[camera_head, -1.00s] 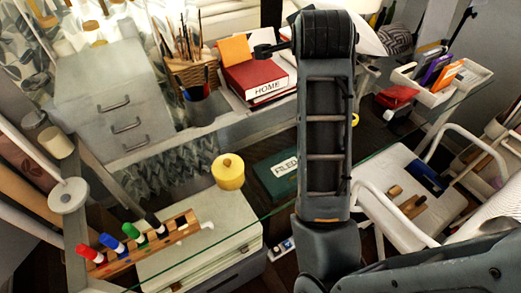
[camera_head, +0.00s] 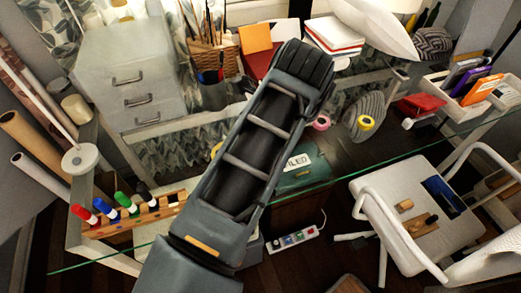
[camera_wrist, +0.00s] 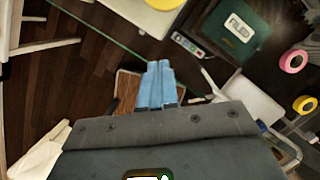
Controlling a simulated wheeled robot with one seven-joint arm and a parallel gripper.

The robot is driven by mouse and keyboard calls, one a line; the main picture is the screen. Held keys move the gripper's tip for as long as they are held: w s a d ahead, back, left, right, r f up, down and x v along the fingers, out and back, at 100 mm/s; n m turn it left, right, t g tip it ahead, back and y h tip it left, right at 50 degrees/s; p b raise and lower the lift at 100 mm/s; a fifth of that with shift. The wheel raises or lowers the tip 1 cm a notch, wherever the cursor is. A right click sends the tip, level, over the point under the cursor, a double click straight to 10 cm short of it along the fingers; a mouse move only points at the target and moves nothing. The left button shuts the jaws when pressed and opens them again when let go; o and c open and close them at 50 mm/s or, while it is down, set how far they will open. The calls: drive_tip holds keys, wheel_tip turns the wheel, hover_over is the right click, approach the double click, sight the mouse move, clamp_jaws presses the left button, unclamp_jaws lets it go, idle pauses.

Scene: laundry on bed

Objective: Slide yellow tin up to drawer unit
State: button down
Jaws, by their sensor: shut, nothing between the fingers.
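The yellow tin (camera_head: 215,150) is almost wholly hidden behind my arm in the head view; only a sliver of yellow shows at the arm's left edge. In the wrist view a yellow edge, likely the tin (camera_wrist: 162,4), is cut off at the top, over a pale surface. The grey drawer unit (camera_head: 125,75) with several handles stands at the back left, to the left of the tin. My gripper (camera_wrist: 157,68) shows as two blue fingers pressed together, empty, pointing towards the tin and apart from it. The head view does not clearly show the fingers.
A marker rack (camera_head: 135,215) stands at the front left. A green box file (camera_head: 305,168) lies right of my arm. Tape rolls (camera_head: 365,123) and a white chair (camera_head: 415,205) are further right. A glass edge crosses the view. A power strip (camera_head: 292,238) lies below.

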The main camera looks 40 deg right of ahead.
drive_tip(key=b+x, duration=0.6)
drive_tip(key=x, duration=0.3)
drive_tip(key=shift+w+a+r+p, duration=0.2)
drive_tip(key=shift+w+a, duration=0.05)
drive_tip(key=shift+w, duration=0.3)
drive_tip(key=shift+w+a+r+p, duration=0.15)
drive_tip(key=shift+w+a, duration=0.1)
drive_tip(key=shift+w, duration=0.3)
drive_tip(key=shift+w+a, duration=0.3)
drive_tip(key=shift+w, duration=0.35)
